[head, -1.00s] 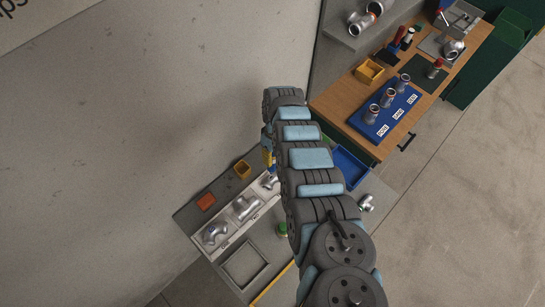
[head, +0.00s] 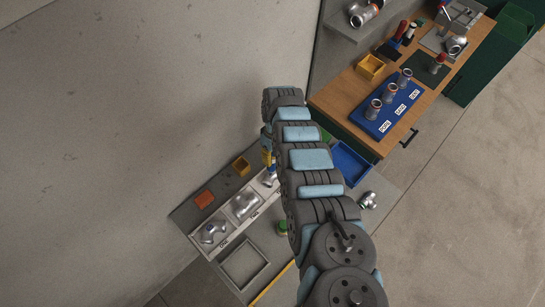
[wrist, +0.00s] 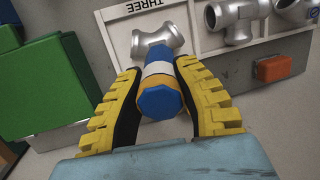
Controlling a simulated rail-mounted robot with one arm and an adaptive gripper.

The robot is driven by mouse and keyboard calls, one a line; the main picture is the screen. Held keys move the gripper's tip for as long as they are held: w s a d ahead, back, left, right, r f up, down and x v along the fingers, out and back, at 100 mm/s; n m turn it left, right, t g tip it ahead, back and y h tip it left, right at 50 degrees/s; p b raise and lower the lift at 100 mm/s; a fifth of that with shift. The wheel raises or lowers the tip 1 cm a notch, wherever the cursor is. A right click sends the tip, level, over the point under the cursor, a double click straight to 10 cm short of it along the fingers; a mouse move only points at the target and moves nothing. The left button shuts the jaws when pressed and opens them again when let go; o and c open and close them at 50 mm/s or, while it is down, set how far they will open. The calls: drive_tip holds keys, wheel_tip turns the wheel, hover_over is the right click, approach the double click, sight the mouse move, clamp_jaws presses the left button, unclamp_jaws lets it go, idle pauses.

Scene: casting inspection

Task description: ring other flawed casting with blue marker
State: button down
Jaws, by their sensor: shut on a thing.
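My gripper (wrist: 165,100) has yellow ridged fingers shut on the blue marker (wrist: 158,103), which has white and orange bands. The marker's far end is hidden and points toward the casting by the THREE label (wrist: 155,38); I cannot tell whether they touch. A middle casting (wrist: 237,20) lies on the same white tray (wrist: 205,45). A further casting at the top right edge seems to bear a small blue mark (wrist: 313,14). In the head view two tray castings show, one nearer (head: 213,231) and one in the middle (head: 243,205); my arm partly hides the third and the gripper.
An empty square frame (head: 243,263), a blue bin (head: 351,163) and a loose casting (head: 368,200) are nearby. A wooden bench (head: 345,103) holds a blue board (head: 385,122) with castings.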

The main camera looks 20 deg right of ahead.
drive_tip(key=shift+f+b, duration=0.5)
drive_tip(key=shift+f, duration=0.2)
idle(1.7)
drive_tip(key=shift+s+a+p+v, duration=0.15)
drive_tip(key=shift+s+p+v, duration=0.05)
drive_tip(key=shift+p+v, duration=1)
drive_tip(key=shift+s+a+p+v, duration=0.15)
drive_tip(key=shift+s+p+v, duration=0.1)
drive_tip(key=shift+p+v, duration=0.95)
drive_tip(key=shift+s+a+p+v, duration=0.2)
drive_tip(key=shift+p+v, duration=0.9)
drive_tip(key=shift+p, duration=0.15)
drive_tip(key=shift+r, duration=0.15)
